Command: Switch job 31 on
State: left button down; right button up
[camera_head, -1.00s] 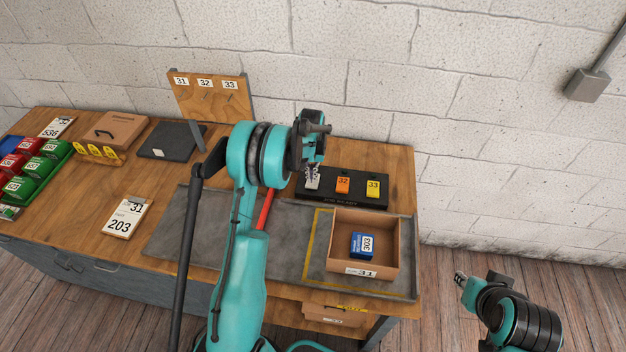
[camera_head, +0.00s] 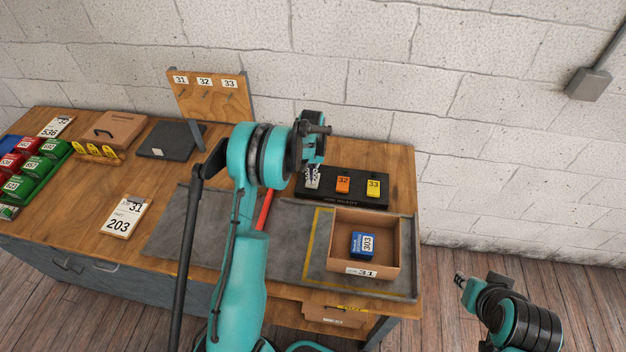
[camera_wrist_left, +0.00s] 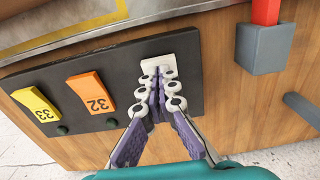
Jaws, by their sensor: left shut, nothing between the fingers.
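The black switch panel (camera_head: 345,201) lies at the back right of the bench. It carries an orange switch marked 32 (camera_head: 343,185), a yellow switch marked 33 (camera_head: 373,188) and a white switch at the end beside 32. The white switch (camera_wrist_left: 178,45) shows in the left wrist view, partly covered by my fingers; its number is hidden there. My left gripper (camera_head: 313,178) is shut and empty, with its tips (camera_wrist_left: 158,90) at the white switch. I cannot tell whether they touch it. My right gripper (camera_head: 461,279) is off the bench at lower right, too small to read.
A cardboard box labelled 31 (camera_head: 394,243) holds a blue part (camera_head: 361,244) in front of the panel. A board with 31, 32 and 33 (camera_head: 211,101) stands behind. A red-topped grey block (camera_wrist_left: 264,48) is near the panel. A 203 card (camera_head: 124,218) lies left.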

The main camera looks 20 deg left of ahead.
pick_arm(q)
jog(key=shift+f+b, duration=0.5)
jog(key=shift+f, duration=0.15)
jog(key=shift+r+p, duration=1.65)
jog(key=shift+r, duration=1.85)
